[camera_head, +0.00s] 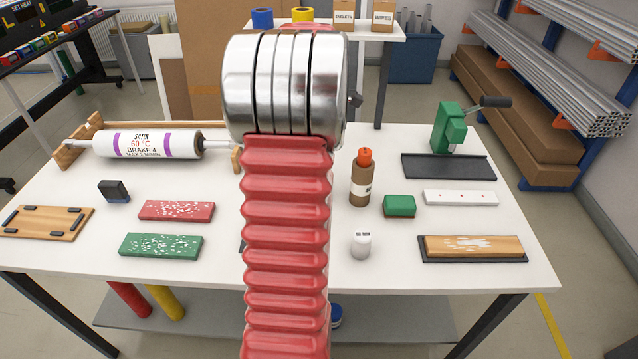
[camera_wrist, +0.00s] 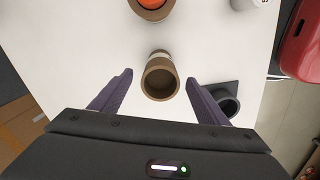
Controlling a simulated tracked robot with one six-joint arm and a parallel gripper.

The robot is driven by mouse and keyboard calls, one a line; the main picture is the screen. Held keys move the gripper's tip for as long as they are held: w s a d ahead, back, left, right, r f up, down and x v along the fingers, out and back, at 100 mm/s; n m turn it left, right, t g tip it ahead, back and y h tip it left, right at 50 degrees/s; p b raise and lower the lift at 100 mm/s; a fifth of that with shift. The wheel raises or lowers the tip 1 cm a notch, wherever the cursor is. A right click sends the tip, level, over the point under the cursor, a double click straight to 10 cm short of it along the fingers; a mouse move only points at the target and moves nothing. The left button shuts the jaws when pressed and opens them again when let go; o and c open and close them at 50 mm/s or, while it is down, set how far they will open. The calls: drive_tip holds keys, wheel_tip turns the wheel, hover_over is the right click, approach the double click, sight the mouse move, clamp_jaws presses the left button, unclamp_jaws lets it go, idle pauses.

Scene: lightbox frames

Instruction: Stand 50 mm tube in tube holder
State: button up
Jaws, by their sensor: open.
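A brown cardboard tube (camera_wrist: 159,63) with a pale band stands in the wrist view, its open end facing the camera. My gripper (camera_wrist: 159,77) is open, with one finger on each side of the tube and gaps between. How far the fingertips are above or beside it is hard to tell. A dark grey cup-like holder (camera_wrist: 231,91) on a square base is just right of the right finger, partly hidden by it. In the head view my arm hides my gripper and this tube. A dark sliver (camera_head: 242,246) beside my arm may be the holder.
An orange-topped brown cylinder (camera_head: 361,188) and a small white labelled cylinder (camera_head: 361,246) stand right of my arm. A green block (camera_head: 399,206), white bar (camera_head: 460,198) and green lever tool (camera_head: 452,130) are farther right. Red (camera_head: 177,211) and green (camera_head: 160,246) slabs lie left.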

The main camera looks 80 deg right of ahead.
drive_tip(key=shift+f, duration=0.55)
drive_tip(key=shift+f, duration=0.1)
drive_tip(key=shift+f, duration=2.5)
drive_tip(key=shift+c, duration=0.5)
drive_tip(key=c, duration=1.1)
